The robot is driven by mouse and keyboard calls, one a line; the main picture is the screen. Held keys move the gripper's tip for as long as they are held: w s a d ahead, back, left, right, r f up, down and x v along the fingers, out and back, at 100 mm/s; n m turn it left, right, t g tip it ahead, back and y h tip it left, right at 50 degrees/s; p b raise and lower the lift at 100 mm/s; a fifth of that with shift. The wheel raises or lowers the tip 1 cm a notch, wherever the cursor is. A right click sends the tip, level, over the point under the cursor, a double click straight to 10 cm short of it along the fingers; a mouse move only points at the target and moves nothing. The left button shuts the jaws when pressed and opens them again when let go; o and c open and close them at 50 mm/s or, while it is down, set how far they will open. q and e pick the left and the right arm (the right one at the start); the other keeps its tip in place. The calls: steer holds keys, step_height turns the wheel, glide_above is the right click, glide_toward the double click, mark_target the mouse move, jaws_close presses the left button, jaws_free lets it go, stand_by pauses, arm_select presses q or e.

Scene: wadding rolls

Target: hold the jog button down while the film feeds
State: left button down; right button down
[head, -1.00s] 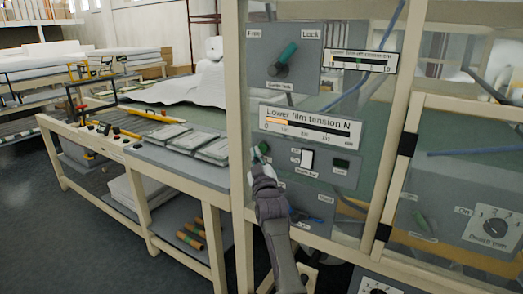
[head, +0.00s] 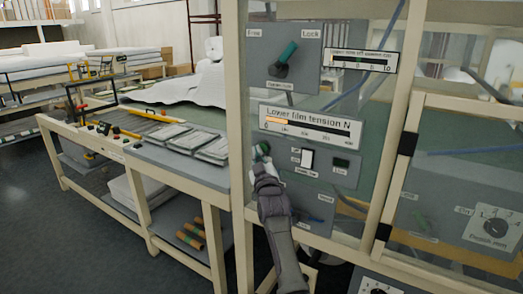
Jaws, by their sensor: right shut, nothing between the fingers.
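A control panel stands behind a beige frame. A green button (head: 265,147) shows at the left of its lower plate, partly hidden by my right gripper (head: 262,156). That gripper is shut and empty, with its fingertips at the button. I cannot tell whether the button is pressed in. The lower film tension display (head: 309,126) above it has a short orange bar at the left end of its scale. My left gripper is not in view.
A white rocker switch (head: 307,158) and a dark green window (head: 341,163) sit right of the button. A teal-handled Free/Lock selector (head: 284,60) is above. Beige frame posts (head: 238,120) stand close to my right arm. A long workbench (head: 180,168) extends left.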

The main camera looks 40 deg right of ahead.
steer(key=shift+w+d, duration=0.15)
steer(key=shift+d, duration=0.25)
stand_by(4.0)
steer(key=shift+s+a, duration=0.3)
steer(key=shift+a, duration=0.45)
steer(key=shift+p, duration=0.3)
steer(key=a, duration=0.1)
steer(key=s+a+p, duration=0.1)
steer(key=a, duration=0.1)
steer(key=s+a+p, duration=0.1)
steer(key=shift+a, duration=0.3)
